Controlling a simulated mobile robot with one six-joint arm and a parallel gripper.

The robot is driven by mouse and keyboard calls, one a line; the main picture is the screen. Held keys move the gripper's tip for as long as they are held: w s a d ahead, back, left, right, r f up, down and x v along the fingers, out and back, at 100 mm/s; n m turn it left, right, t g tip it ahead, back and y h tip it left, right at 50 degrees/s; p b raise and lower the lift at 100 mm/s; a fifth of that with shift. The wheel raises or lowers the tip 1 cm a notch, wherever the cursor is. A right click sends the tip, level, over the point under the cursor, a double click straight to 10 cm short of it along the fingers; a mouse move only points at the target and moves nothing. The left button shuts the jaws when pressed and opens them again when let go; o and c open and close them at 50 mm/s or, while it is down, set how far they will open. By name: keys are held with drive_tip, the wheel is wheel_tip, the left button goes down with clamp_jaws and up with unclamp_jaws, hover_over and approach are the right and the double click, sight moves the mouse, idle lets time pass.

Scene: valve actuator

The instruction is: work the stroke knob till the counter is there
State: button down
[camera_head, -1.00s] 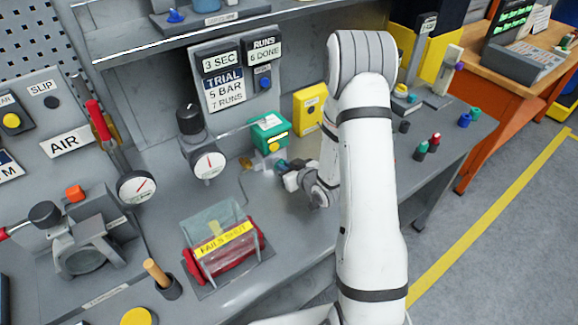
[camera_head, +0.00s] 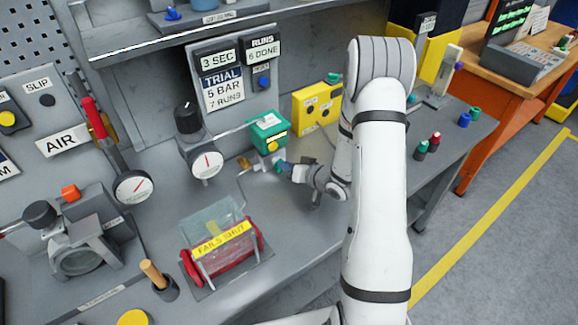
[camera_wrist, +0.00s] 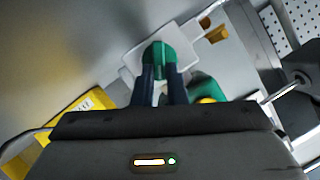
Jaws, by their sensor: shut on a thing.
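A green knob (camera_wrist: 158,52) on a pale square plate (camera_wrist: 140,66) sits between the dark fingers of my gripper (camera_wrist: 160,72) in the wrist view. My gripper is shut on it. In the head view my gripper (camera_head: 284,168) is just below the green box (camera_head: 268,134), and the knob is mostly hidden by the fingers. The runs counter (camera_head: 263,50) on the grey panel reads 6 DONE. The trial card (camera_head: 223,90) reads 5 BAR, 7 RUNS. A display above it reads 3 SEC (camera_head: 218,58).
A yellow box (camera_head: 316,106) stands behind my wrist. A gauge with a black knob (camera_head: 206,162) is left of the green box. A clear-covered red unit (camera_head: 224,246) labelled FAILS SHUT stands in front. Small coloured pegs (camera_head: 428,144) stand at the right of the bench.

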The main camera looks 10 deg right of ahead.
drive_tip(key=shift+w+d+m+y, duration=0.3)
drive_tip(key=shift+m+y, duration=0.3)
drive_tip(key=shift+m, duration=0.3)
drive_tip(key=c, duration=1.7)
unclamp_jaws()
drive_tip(key=shift+o, duration=1.2)
drive_tip(key=shift+f, duration=0.1)
drive_tip(key=shift+a, duration=0.1)
drive_tip(key=shift+s, duration=0.1)
